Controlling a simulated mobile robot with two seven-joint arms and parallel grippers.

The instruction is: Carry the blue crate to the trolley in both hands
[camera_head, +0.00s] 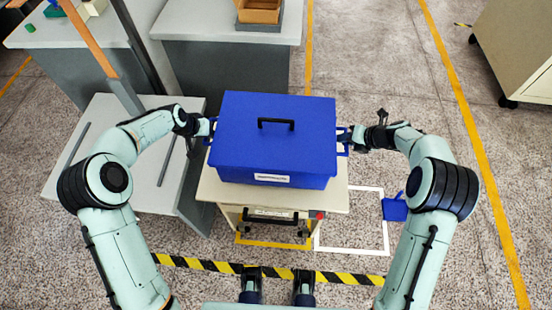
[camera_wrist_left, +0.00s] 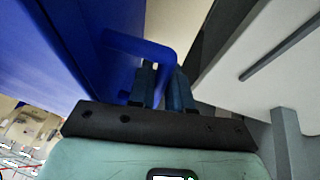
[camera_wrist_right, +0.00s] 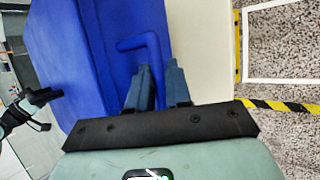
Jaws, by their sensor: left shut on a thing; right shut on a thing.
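The blue crate (camera_head: 275,145) has a closed lid with a black handle and a white label on its front. It shows over or on the beige top of the trolley (camera_head: 215,190); I cannot tell whether its base touches that top. My left gripper (camera_head: 208,127) is shut on the crate's left side handle, which shows in the left wrist view (camera_wrist_left: 150,48). My right gripper (camera_head: 347,138) is shut on the right side handle, which shows in the right wrist view (camera_wrist_right: 150,45). The crate looks level between both hands.
A grey-white table (camera_head: 85,165) stands close on the left. Grey benches (camera_head: 228,30) stand behind, one with an orange bin (camera_head: 259,10). A beige cabinet (camera_head: 520,45) is at the far right. A blue dustpan-like object (camera_head: 395,208) lies right of the trolley.

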